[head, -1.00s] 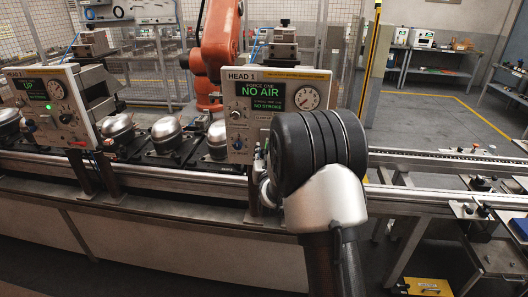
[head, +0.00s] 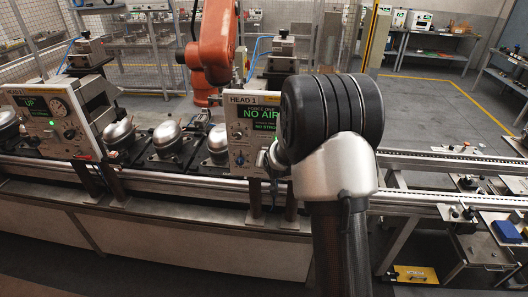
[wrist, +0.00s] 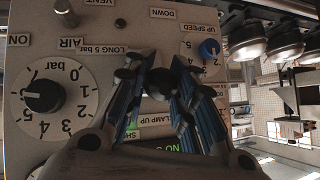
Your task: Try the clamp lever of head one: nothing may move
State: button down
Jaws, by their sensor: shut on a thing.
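The head one panel (head: 240,140) stands on the line with a green screen (head: 253,112) reading "NO AIR" and "NO STROKE". My arm covers its right side and gauge in the head view. In the wrist view, the panel face (wrist: 110,30) appears upside down. My gripper (wrist: 158,78) is against it, its blue-sided fingers shut on the small dark clamp lever (wrist: 158,86) above the "CLAMP UP" label. The fingers hide most of the lever's stem, and its exact position is hard to tell.
A black air knob (wrist: 44,97) on a bar scale and a blue up-speed knob (wrist: 209,49) flank my fingers. A second panel (head: 48,120) reading "UP" stands at left. Silver compressors (head: 167,134) sit along the line. An orange robot arm (head: 214,45) stands behind.

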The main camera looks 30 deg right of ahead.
jog(key=g+p, duration=0.1)
jog(key=p, duration=0.2)
jog(key=shift+r, duration=0.3)
jog(key=shift+y+p, duration=0.3)
jog(key=shift+p, duration=0.15)
jog(key=shift+f+p, duration=0.1)
jog(key=shift+p, duration=0.4)
jog(key=c, duration=1.7)
grip_release()
jog(key=o, duration=0.4)
jog(key=shift+r, duration=0.25)
jog(key=v, duration=1.2)
jog(key=shift+d, duration=0.1)
